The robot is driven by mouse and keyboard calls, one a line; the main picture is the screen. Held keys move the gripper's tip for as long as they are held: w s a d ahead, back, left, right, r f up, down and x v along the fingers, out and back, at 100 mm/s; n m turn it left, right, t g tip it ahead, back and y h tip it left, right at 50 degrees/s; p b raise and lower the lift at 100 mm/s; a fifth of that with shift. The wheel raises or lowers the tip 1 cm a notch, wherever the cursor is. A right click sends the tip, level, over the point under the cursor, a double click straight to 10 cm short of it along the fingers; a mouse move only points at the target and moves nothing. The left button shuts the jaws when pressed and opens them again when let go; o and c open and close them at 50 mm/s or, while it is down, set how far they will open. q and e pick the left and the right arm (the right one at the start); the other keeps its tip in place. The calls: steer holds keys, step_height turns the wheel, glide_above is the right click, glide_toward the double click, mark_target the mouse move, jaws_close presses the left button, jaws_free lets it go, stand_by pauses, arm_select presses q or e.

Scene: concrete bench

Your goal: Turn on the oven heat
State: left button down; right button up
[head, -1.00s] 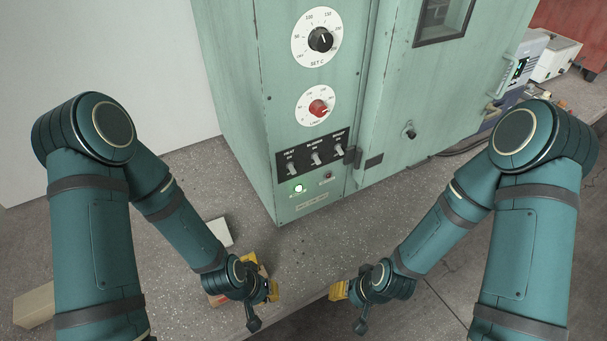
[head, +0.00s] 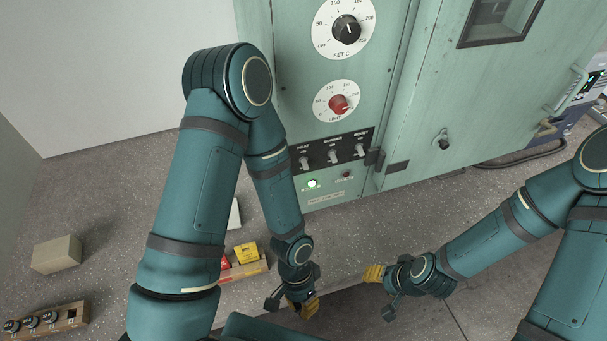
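The green oven (head: 430,110) stands at the back of the bench. Its black panel (head: 330,153) carries a row of toggle switches. The leftmost, the heat switch (head: 304,162), is labelled HEAT; its exact position is too small to tell. Below it a lamp (head: 312,183) glows green-white, beside a dark red lamp (head: 346,174). Above are a red limit dial (head: 338,104) and a black set dial (head: 346,30). My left gripper (head: 303,308) points down at the bench's front edge, below the panel. My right gripper (head: 374,274) is to its right. Both are apart from the oven; their finger openings are unclear.
A wooden tray with red and yellow boxes (head: 246,254) lies beside my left forearm. A tan block (head: 57,255) and a wooden holder with several round black-topped pieces (head: 45,320) are at left. Bench (head: 400,207) in front of the oven is clear.

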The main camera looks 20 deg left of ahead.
arm_select(q)
steer(key=a+r+m+y, duration=0.3)
steer(key=a+m+y, duration=0.7)
steer(key=m+y, duration=0.1)
steer(key=m+t+y+p, duration=0.1)
steer(key=m+t+y, duration=0.1)
steer(key=m+t, duration=1.35)
glide_toward(299, 169)
steer(key=s+f+n+t, duration=0.2)
steer(key=s+n+t, duration=0.1)
steer(key=t, duration=0.1)
steer(key=shift+s+d+f+g, duration=0.1)
steer(key=shift+d+f+g, duration=0.15)
steer(key=shift+d, duration=0.1)
arm_select(e)
steer(key=shift+d+r, duration=0.2)
steer(key=shift+r, duration=0.25)
arm_select(q)
steer(key=x, duration=1)
